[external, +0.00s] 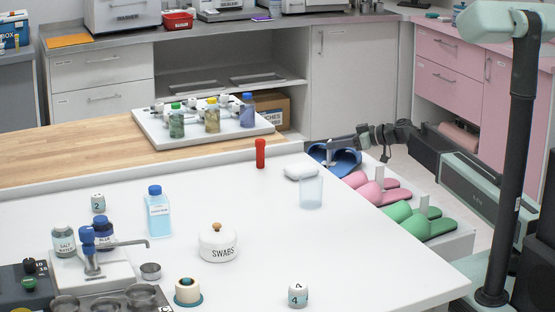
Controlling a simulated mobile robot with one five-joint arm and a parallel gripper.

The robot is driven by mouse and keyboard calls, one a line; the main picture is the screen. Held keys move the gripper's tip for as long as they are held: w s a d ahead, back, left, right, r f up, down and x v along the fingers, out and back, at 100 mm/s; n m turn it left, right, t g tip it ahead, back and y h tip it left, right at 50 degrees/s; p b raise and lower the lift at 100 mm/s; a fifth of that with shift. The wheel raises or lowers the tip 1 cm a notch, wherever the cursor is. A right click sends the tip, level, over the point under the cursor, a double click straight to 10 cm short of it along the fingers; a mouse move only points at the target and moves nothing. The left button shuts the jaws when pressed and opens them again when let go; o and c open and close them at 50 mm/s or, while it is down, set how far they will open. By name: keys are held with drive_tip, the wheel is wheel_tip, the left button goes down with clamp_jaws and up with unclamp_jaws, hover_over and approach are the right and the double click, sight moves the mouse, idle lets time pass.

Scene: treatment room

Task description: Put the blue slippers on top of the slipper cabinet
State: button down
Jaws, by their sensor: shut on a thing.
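The blue slippers (346,160) are at the far end of the row of slippers, just beyond the table's right edge. My gripper (334,146) reaches in from the right and is shut on the blue slippers. The slipper cabinet (452,244) is a low white unit to the right of the table. Pink slippers and green slippers lie on its top. The table edge hides part of the cabinet, and I cannot tell whether the blue slippers touch its top.
Pink slippers (388,191) and green slippers (432,226) have upright pegs between them. The white table (340,255) carries a swabs jar (219,245), a clear cup (311,192) and a red tube (260,153). A dark lamp post (508,170) stands at right.

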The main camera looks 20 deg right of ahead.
drive_tip(key=shift+f+b, duration=0.55)
idle(0.4)
drive_tip(key=c, duration=1)
unclamp_jaws()
drive_tip(key=shift+s+d, duration=0.1)
drive_tip(key=p+v, duration=0.2)
drive_tip(key=v, duration=0.5)
drive_tip(key=shift+s+d+r, duration=0.15)
drive_tip(key=shift+s+d, duration=0.05)
